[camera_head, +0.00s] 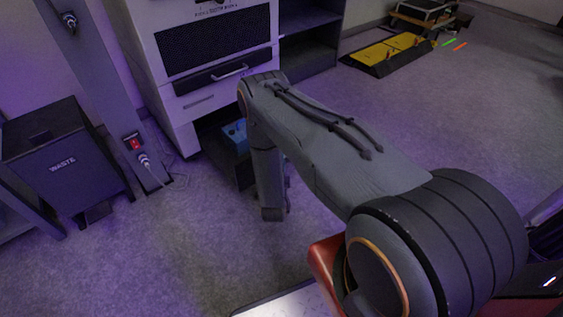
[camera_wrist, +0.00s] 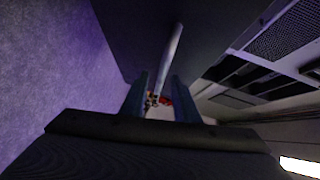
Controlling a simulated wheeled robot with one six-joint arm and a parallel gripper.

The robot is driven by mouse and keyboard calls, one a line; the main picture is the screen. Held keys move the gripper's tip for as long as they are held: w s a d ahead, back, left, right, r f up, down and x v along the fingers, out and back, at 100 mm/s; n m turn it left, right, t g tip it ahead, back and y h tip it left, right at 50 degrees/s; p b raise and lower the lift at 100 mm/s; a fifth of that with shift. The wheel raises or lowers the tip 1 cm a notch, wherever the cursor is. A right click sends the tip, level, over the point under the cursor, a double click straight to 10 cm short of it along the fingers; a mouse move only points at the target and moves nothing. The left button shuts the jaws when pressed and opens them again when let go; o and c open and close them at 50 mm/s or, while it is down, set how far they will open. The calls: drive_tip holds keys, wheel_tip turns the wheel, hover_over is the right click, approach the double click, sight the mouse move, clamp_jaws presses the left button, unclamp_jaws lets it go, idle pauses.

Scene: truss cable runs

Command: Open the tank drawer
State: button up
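The dark drawer (camera_head: 226,158) stands out from the bottom of the white cabinet, with a blue thing (camera_head: 235,133) showing inside. My arm hides part of its front. In the wrist view a pale bar handle (camera_wrist: 172,55) stands against a dark face (camera_wrist: 135,30). My gripper (camera_wrist: 159,82) has its two fingers apart, with the near end of the handle in line between them. I see gaps on both sides and cannot tell any contact. In the head view the wrist end of my arm points down beside the drawer's front.
The white cabinet (camera_head: 172,98) has a closed upper drawer with a bar handle (camera_head: 229,71). A yellow-topped platform (camera_head: 388,52) lies at the back right. The floor between is clear.

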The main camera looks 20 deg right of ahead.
drive_tip(key=p+v, duration=0.2)
drive_tip(key=v, duration=0.6)
idle(0.6)
